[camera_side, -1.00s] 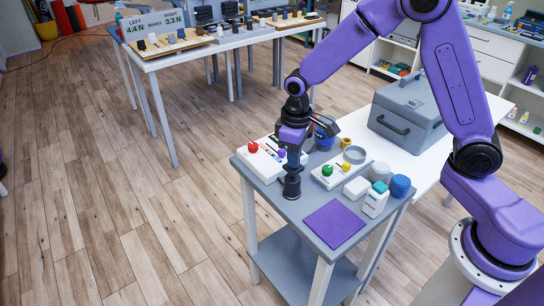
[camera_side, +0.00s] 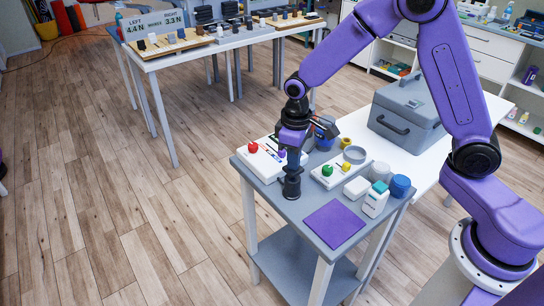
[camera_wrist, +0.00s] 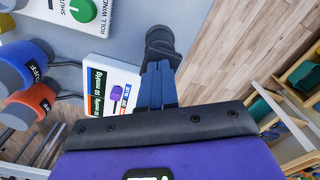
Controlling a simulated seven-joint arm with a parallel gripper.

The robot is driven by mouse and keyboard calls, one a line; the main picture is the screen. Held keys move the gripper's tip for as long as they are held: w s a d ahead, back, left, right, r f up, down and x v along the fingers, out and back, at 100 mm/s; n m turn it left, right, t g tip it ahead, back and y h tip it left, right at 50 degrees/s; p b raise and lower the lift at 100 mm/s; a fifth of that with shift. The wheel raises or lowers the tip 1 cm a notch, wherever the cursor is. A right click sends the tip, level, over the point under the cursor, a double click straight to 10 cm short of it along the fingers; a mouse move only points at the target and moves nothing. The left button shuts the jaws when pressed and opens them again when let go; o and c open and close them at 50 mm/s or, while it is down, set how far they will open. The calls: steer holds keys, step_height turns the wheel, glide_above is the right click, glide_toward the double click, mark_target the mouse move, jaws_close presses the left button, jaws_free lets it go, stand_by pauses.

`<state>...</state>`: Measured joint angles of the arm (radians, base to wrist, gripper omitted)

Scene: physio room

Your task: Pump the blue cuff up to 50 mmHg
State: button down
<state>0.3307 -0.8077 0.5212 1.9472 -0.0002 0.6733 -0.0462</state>
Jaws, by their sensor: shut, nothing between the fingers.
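A blue cuff (camera_wrist: 25,65) lies at the left of the wrist view, beside an orange cuff (camera_wrist: 30,105). The blue one also shows behind my gripper in the side view (camera_side: 326,131). A black, bulb-like pump (camera_side: 291,186) stands upright at the cart's edge, and shows in the wrist view (camera_wrist: 163,40). My gripper (camera_wrist: 157,72) is shut and empty, its blue fingertips right over the pump. I cannot tell whether they touch.
White boxes carry a red knob (camera_side: 253,147), a green knob (camera_side: 327,170) and a yellow knob (camera_side: 346,167). A purple mat (camera_side: 335,223) lies at the cart's front. A grey case (camera_side: 405,115) stands behind.

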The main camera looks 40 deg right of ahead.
steer(key=shift+r, duration=1.25)
steer(key=shift+r, duration=3)
steer(key=s+d+r+n, duration=0.1)
steer(key=s+d+n, duration=0.2)
steer(key=s, duration=1.1)
steer(key=s+d+n, duration=0.3)
steer(key=s, duration=1.1)
steer(key=shift+d+r+n, duration=0.3)
steer(key=shift+d+r, duration=0.05)
steer(key=shift+r, duration=0.05)
